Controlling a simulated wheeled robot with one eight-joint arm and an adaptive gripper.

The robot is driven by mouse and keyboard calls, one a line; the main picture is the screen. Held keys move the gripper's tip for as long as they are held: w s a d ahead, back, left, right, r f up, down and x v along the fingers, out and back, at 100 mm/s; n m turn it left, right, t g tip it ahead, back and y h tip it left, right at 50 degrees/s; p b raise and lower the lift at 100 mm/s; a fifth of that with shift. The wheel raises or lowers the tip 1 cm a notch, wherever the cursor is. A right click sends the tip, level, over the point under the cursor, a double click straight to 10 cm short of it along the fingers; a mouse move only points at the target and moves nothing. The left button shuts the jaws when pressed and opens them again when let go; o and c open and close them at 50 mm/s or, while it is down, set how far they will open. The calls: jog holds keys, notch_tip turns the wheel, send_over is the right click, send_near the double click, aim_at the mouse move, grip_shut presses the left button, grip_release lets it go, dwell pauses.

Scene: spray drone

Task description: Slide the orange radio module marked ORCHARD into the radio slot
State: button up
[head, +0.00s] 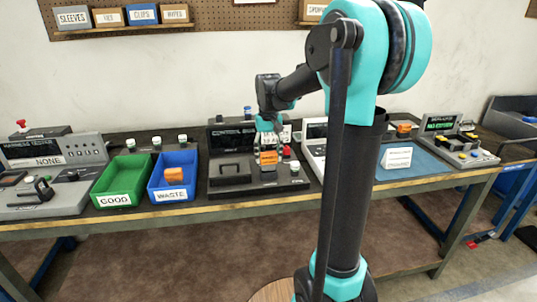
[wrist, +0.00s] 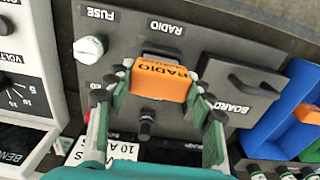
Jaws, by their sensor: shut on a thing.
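My gripper (wrist: 160,82) is shut on an orange radio module (wrist: 160,84), one finger on each side. RADIO is readable on its face; the smaller line below is too blurred to read. The module is held in front of the grey control unit panel (wrist: 192,48). The radio slot (wrist: 159,50), a dark opening under the RADIO label, shows partly just beyond the module. I cannot tell whether the module's far end touches or enters it. In the head view my gripper (head: 268,143) and the orange module (head: 268,157) are over the control unit (head: 229,172).
A white fuse knob (wrist: 90,48) is left of the slot, and a BOARD handle (wrist: 256,84) is right. A green GOOD bin (head: 115,186) and a blue WASTE bin (head: 160,190) stand left; WASTE holds an orange piece (head: 174,175). Another orange piece (head: 403,130) is at right.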

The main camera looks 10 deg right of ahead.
aim_at(269, 162)
jog(key=shift+f, duration=1.6)
jog(key=o, duration=1.6)
jog(key=shift+o, duration=0.2)
notch_tip(269, 162, up, 12)
jog(key=s+d+f+t, duration=0.2)
jog(key=s+f, duration=0.9)
jog(key=f, duration=0.1)
jog(key=s+d+f+t, duration=0.2)
jog(key=s+f, duration=0.9)
jog(key=shift+f, duration=0.35)
